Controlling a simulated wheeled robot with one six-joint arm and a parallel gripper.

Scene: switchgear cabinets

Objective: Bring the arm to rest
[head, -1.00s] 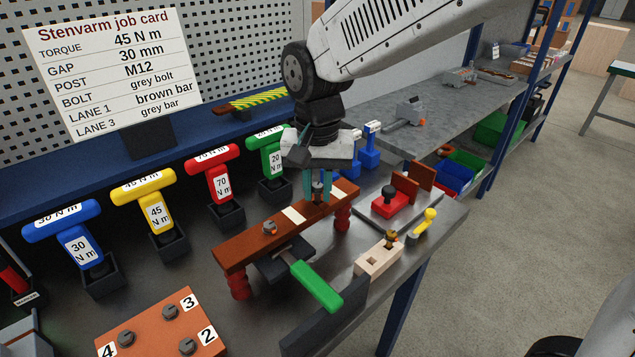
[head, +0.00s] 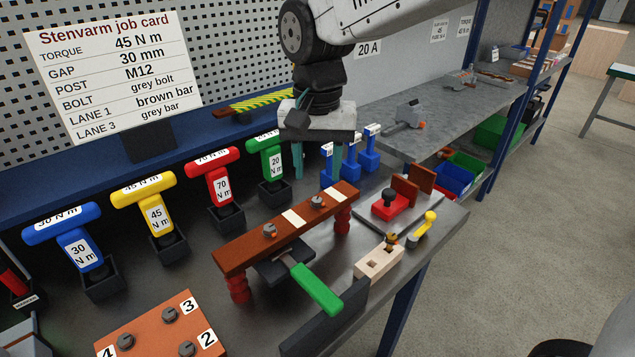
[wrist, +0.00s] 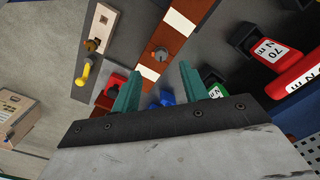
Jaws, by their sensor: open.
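My gripper (head: 317,170) is open and empty in the head view, with its two teal fingers pointing down. It hangs above and behind the brown bar (head: 245,249), apart from it. The bar lies across red posts (head: 342,219) and carries two grey bolts (head: 269,231) and white bands. In the wrist view the open fingers (wrist: 158,90) show with the brown bar (wrist: 185,25) and one bolt beyond them. Nothing is between the fingers.
T-handled tools in blue (head: 70,235), yellow (head: 150,200), red (head: 215,175) and green (head: 268,155) stand in holders along the bench. A green-handled tool (head: 317,287) lies under the bar. A red clamp (head: 390,205) and wooden block (head: 378,262) are at the right.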

